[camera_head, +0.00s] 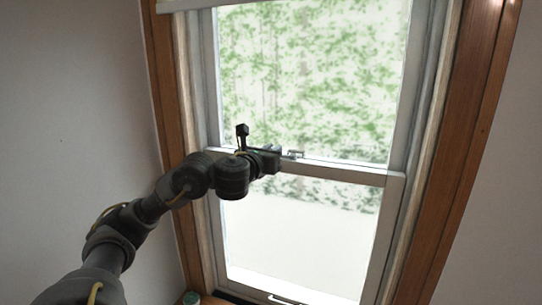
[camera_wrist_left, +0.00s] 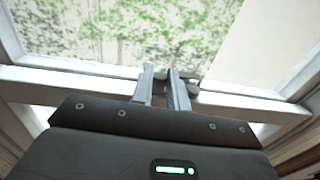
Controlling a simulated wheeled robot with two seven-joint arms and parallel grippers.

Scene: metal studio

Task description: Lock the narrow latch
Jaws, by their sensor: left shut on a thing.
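The narrow latch (camera_head: 293,154) is a small metal piece on the middle rail (camera_head: 340,171) of a white sash window. My left gripper (camera_head: 281,153) reaches it from the left in the head view. In the left wrist view the two fingers of my left gripper (camera_wrist_left: 164,90) stand close together over the rail, shut on the latch (camera_wrist_left: 190,83). Part of the latch shows to the right of the fingers, and the rest is hidden between and behind them. Its exact turn angle is hard to tell. My right gripper is not in view.
A brown wooden frame (camera_head: 478,130) surrounds the window on both sides. A metal handle (camera_head: 287,300) shows on the bottom rail. A small greenish round object (camera_head: 191,298) stands at the lower left. The space in front of the lower pane is free to the right of my arm.

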